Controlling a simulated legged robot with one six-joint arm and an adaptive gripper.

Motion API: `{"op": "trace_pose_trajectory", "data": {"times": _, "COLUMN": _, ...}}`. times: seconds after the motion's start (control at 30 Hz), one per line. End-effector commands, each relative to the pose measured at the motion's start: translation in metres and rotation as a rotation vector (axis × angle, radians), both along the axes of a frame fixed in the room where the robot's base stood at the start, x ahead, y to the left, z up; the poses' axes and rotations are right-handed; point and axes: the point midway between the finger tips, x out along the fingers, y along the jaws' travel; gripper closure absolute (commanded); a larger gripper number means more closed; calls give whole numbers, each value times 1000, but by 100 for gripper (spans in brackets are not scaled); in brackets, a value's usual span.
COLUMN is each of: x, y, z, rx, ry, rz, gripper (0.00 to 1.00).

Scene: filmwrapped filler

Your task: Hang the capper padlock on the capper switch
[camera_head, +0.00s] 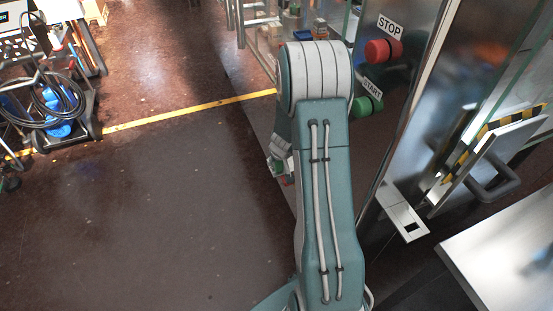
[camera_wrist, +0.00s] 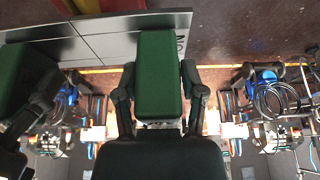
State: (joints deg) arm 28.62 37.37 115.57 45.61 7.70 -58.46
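A green block, which looks like the padlock body (camera_wrist: 160,80), sits between the two dark fingers of my gripper (camera_wrist: 158,68) in the wrist view. The fingers touch its sides; no shackle can be made out. In the head view my arm hides most of the gripper; a small green patch (camera_head: 278,167) shows beside the arm's left edge. I cannot pick out the capper switch for certain in either view. A red STOP button (camera_head: 383,50) and a green START button (camera_head: 366,105) are on the metal machine front right of my arm.
The metal frame and glass panels stand close on the right. A striped yellow-black edge (camera_head: 510,120) and a pale tabletop (camera_head: 510,250) are at the right. A cart with hoses (camera_head: 55,110) stands at the far left. The brown floor (camera_head: 180,210) left of my arm is clear.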

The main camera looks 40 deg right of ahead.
Motion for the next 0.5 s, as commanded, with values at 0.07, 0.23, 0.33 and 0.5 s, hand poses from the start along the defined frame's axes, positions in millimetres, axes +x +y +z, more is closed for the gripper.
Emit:
{"op": "trace_pose_trajectory", "data": {"times": 0.07, "x": 0, "y": 0, "z": 0, "rx": 0, "ry": -1, "rz": 0, "gripper": 18}}
{"op": "trace_pose_trajectory", "data": {"times": 0.23, "x": 1, "y": 0, "z": 1, "rx": -2, "ry": -3, "rz": 0, "gripper": 18}}
{"op": "trace_pose_trajectory", "data": {"times": 0.33, "x": 1, "y": -1, "z": 2, "rx": -2, "ry": -4, "rz": 0, "gripper": 18}}
{"op": "trace_pose_trajectory", "data": {"times": 0.5, "x": 0, "y": 0, "z": 6, "rx": -3, "ry": -5, "rz": 1, "gripper": 18}}
